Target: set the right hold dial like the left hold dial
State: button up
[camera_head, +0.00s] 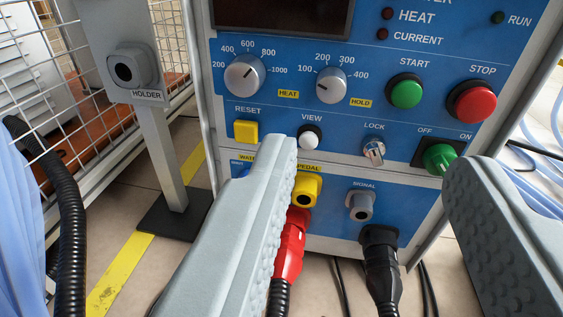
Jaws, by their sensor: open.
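One hold dial (332,85), a silver knob with a scale from 100 to 400 and a yellow HOLD tag, is on the blue panel. Its small dark mark seems to point to the lower left, near the 100 side, but is hard to read. To its left is a similar knob tagged HEAT (244,75), scaled 200 to 1000; its mark seems to point to the upper right. No second hold dial is in view. My gripper (383,155) is open and empty, its fingers wide apart below the dials.
Green start button (406,94) and red stop button (476,102) are right of the hold dial. Below are a yellow reset button (246,131), white view button (309,138), lock key (374,151) and green off/on switch (438,157). A holder post (158,140) stands left.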

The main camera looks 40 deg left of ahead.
notch_tip(320, 180, down, 3)
jog(key=s, duration=0.2)
send_near(330, 93)
jog(key=shift+y, duration=0.3)
jog(key=x, duration=0.9)
jog(key=shift+w+f, duration=0.15)
jog(key=shift+w, duration=0.15)
jog(key=c, duration=1)
